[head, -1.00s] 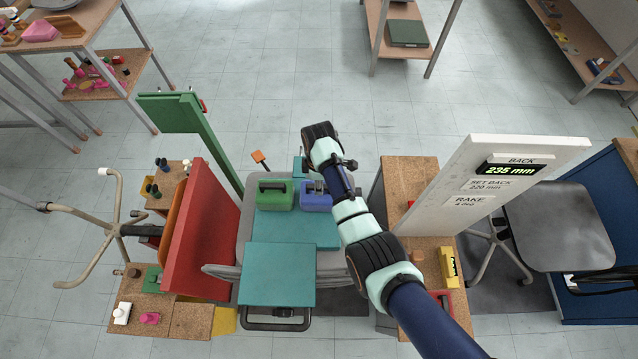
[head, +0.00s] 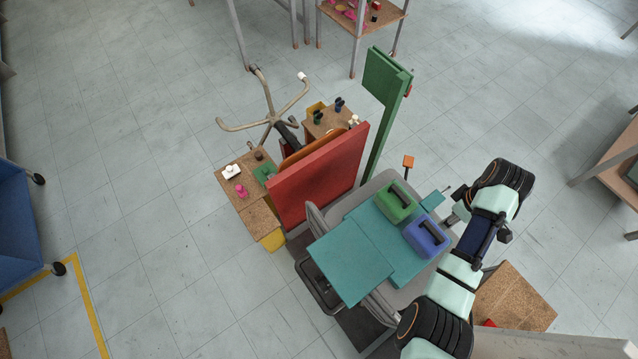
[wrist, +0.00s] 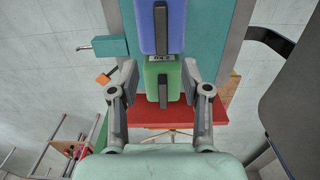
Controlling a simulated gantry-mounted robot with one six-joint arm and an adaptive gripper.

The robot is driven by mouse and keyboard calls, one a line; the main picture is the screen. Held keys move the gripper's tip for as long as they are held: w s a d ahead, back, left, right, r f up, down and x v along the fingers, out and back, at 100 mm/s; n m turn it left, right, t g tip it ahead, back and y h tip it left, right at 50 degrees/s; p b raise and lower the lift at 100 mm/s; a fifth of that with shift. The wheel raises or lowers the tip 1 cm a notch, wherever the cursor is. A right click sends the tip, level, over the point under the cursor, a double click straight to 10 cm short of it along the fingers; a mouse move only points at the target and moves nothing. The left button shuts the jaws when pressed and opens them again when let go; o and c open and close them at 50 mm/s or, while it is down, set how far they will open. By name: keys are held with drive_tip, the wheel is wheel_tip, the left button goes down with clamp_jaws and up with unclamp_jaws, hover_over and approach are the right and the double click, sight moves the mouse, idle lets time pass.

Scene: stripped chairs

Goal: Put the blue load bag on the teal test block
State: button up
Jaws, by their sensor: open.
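The blue load bag (head: 427,236), a box with a dark handle, sits beside the green bag (head: 397,203) on the lower teal surface (head: 377,228) over the grey seat. A raised teal square block (head: 350,262) is in front of them. I cannot tell which teal piece is the test block. My gripper (wrist: 160,68) is open and empty. In the wrist view its fingers frame the green bag (wrist: 163,82), with the blue bag (wrist: 162,25) just past the tips. In the head view my arm's end is right of the blue bag, with the fingers mostly hidden.
A red panel (head: 318,178) and a green post (head: 385,85) stand at the left and back of the seat. A small teal box with a lever (head: 432,200) is near my wrist. Cork-topped stands (head: 512,297) flank the seat. Open floor lies to the left.

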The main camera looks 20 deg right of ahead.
drive_tip(key=w+a+r+m+t+h, duration=0.1)
drive_tip(key=w+a+r+t, duration=0.25)
drive_tip(key=w+a, duration=0.5)
drive_tip(key=w+a+r+m+t+h, duration=0.1)
drive_tip(key=w+a+r+t+h, duration=0.3)
drive_tip(key=a, duration=0.8)
drive_tip(key=s+a+r+m+t+y, duration=0.1)
drive_tip(key=s+a+r+t+y, duration=0.1)
drive_tip(key=a+r, duration=0.5)
drive_tip(key=s+a+r+m+t+y, duration=0.1)
drive_tip(key=s+a+r+t+y, duration=0.1)
drive_tip(key=a+r, duration=0.5)
drive_tip(key=a+t+y, duration=0.1)
drive_tip(key=a, duration=0.5)
drive_tip(key=shift+s+a+r, duration=0.2)
drive_tip(key=shift+s+r, duration=0.05)
drive_tip(key=shift+r, duration=0.05)
